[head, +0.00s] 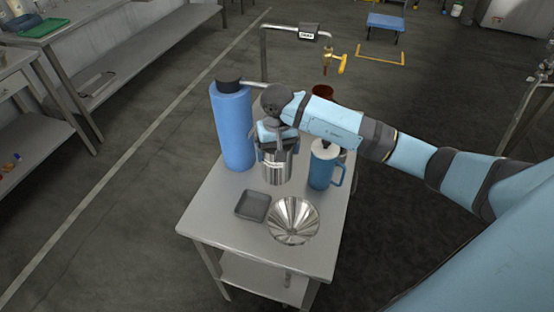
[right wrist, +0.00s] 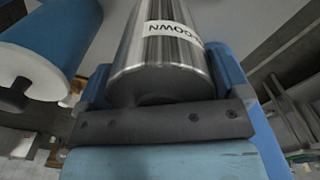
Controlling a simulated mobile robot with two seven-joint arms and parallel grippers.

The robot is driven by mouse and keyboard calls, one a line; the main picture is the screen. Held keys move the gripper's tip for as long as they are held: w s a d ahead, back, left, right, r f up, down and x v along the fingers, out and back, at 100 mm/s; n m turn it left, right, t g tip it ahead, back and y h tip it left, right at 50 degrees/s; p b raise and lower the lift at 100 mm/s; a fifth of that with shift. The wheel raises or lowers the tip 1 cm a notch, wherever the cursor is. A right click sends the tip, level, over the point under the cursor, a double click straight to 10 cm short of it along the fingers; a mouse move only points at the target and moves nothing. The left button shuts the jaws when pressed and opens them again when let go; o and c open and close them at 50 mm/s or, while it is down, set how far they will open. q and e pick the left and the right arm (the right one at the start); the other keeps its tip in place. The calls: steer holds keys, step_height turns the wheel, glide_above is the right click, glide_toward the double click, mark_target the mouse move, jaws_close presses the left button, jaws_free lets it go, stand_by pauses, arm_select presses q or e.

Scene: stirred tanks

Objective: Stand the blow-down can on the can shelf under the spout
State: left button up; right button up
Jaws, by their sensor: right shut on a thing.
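The blow-down can is a shiny metal cylinder (head: 277,170) at the middle of the small grey table in the head view. In the right wrist view the can (right wrist: 160,62) carries a white label with part of a word ending in "DOWN". My right gripper (head: 274,150) is shut on the can near its top. I cannot tell whether the can's base touches the table. The spout (head: 326,70) hangs from a bent pipe with a yellow valve handle beyond the table. The can shelf cannot be made out. My left gripper is not in view.
A tall blue bottle (head: 232,125) stands left of the can, and a blue mug with a white lid (head: 321,168) stands close on its right. A grey tray (head: 253,205) and a metal funnel (head: 293,221) lie in front. A reddish-brown vessel (head: 323,91) is partly hidden behind my arm.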

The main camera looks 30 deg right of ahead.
steer(key=shift+f, duration=2.55)
steer(key=o, duration=0.7)
steer(key=shift+f, duration=0.1)
steer(key=shift+o, duration=0.4)
